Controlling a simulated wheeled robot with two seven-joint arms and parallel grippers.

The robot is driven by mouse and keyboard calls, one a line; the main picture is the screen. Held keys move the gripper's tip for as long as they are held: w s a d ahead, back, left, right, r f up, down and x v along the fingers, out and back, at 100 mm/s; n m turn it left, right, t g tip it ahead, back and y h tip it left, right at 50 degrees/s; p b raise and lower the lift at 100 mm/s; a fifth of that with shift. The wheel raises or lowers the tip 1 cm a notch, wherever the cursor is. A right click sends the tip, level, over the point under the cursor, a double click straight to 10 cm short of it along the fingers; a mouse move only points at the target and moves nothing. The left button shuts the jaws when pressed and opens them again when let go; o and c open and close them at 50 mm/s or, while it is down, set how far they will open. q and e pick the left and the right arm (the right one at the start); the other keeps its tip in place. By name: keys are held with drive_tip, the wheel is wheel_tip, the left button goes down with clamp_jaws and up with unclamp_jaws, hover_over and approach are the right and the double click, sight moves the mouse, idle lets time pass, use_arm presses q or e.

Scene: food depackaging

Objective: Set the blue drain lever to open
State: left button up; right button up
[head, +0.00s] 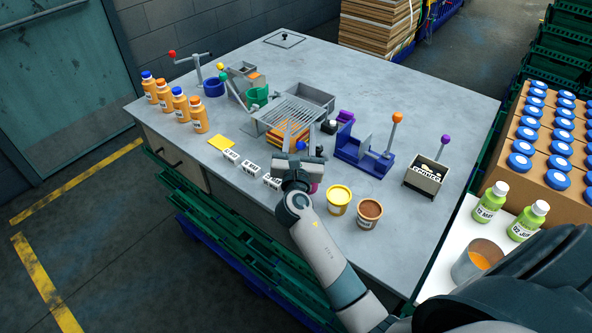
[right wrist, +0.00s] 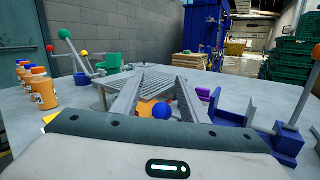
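The drain lever's blue ball knob (head: 301,146) shows at the front of a grey grated stand (head: 297,110). In the right wrist view the blue knob (right wrist: 161,111) lies between my two grey fingers, with gaps beside it. My right gripper (head: 297,128) is open and reaches over the table's front toward the stand, its fingers on either side of the knob. The lever's rod is mostly hidden, so I cannot tell its setting. My left gripper is not in view.
Small white labelled blocks (head: 251,167) stand left of my right gripper. Yellow (head: 339,199) and brown (head: 369,212) tubs stand close to my right forearm. A blue fixture with an orange-knobbed lever (head: 365,152) is to the right. Orange bottles (head: 198,114) stand left.

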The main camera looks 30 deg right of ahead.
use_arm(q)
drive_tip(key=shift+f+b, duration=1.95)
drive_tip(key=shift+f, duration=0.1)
use_arm(e)
drive_tip(key=v, duration=1.5)
drive_tip(key=shift+a, duration=0.2)
